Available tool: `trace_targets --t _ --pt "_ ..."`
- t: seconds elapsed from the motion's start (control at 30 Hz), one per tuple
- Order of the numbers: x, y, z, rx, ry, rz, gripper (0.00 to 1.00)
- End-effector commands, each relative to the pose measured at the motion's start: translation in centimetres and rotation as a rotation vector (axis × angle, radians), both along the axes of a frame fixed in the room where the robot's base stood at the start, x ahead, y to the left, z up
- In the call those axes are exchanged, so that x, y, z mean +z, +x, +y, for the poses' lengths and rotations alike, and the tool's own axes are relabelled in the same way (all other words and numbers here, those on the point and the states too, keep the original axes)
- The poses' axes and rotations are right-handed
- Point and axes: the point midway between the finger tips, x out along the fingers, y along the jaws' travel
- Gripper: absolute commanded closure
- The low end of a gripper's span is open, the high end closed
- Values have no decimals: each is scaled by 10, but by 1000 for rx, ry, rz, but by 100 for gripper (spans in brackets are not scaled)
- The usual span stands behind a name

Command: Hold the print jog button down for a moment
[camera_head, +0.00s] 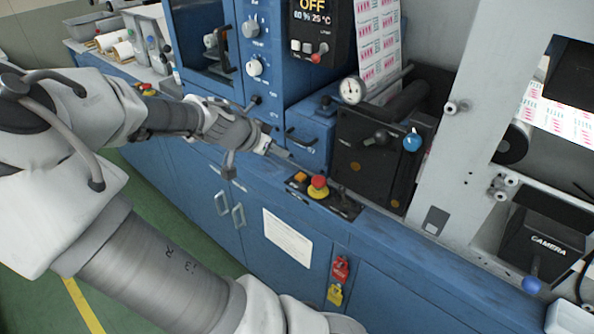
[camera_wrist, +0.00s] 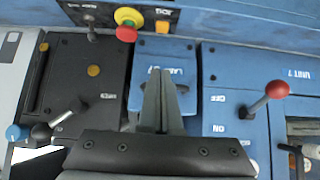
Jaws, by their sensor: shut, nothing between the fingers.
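In the wrist view the closed fingers (camera_wrist: 161,72) point up the picture toward the orange button, over the blue unit front.
A red mushroom stop button on a yellow base (camera_head: 318,183) sits right beside the orange button. A toggle switch (camera_wrist: 91,25) is beyond it. A red-knobbed lever (camera_wrist: 277,89), a black block (camera_head: 375,155) and a blue-knobbed lever (camera_head: 412,141) stand nearby.

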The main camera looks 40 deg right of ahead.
Motion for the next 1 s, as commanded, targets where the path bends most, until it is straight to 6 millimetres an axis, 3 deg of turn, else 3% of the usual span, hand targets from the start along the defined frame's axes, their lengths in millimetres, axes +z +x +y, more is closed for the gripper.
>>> trace_targets --t 0.7,0.83,1.0 --pt "-71 5 -70 -3 0 0 100" --pt "-92 5 -68 1 1 4 100" --pt "-105 5 -68 1 0 1 100"
